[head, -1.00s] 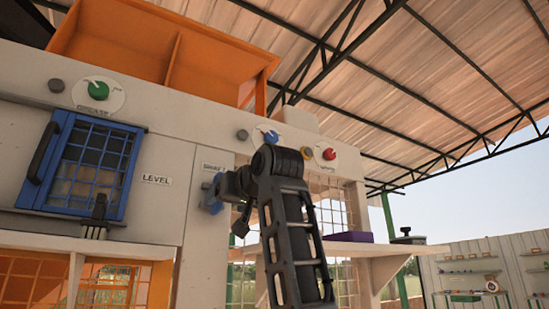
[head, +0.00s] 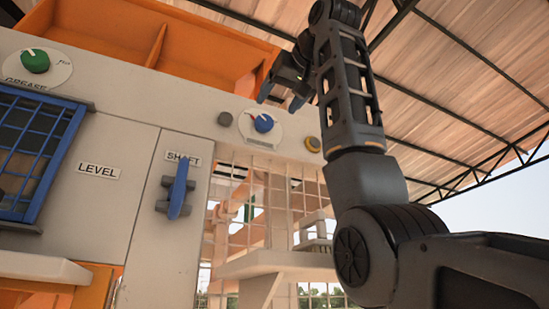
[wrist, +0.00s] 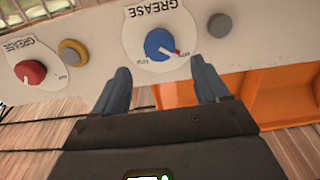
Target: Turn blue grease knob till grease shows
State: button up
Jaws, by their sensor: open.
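The blue grease knob (head: 264,123) sits on a white dial plate on the machine's pale front beam. In the wrist view the blue knob (wrist: 160,44) appears upside down, under the word GREASE, with its pointer toward the lower right. My gripper (head: 281,97) is open and empty, just above and right of the knob in the head view. In the wrist view my gripper (wrist: 160,75) has its two blue fingertips on either side of the knob's line, with the knob beyond them. The fingers appear apart from the knob.
A green knob (head: 35,61) is at the far left. A grey button (head: 225,119) and a yellow button (head: 313,144) flank the blue dial. A red knob (wrist: 30,72) shows in the wrist view. The blue SHAFT lever (head: 179,190) is below. An orange hopper (head: 115,40) rises above.

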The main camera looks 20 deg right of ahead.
aim_at(266, 119)
jog(key=w+p, duration=0.2)
jog(key=w, duration=0.4)
jog(key=shift+w+r+p, duration=0.1)
jog(key=shift+w+p, duration=0.2)
jog(key=shift+w, duration=0.55)
jog(key=c, duration=1)
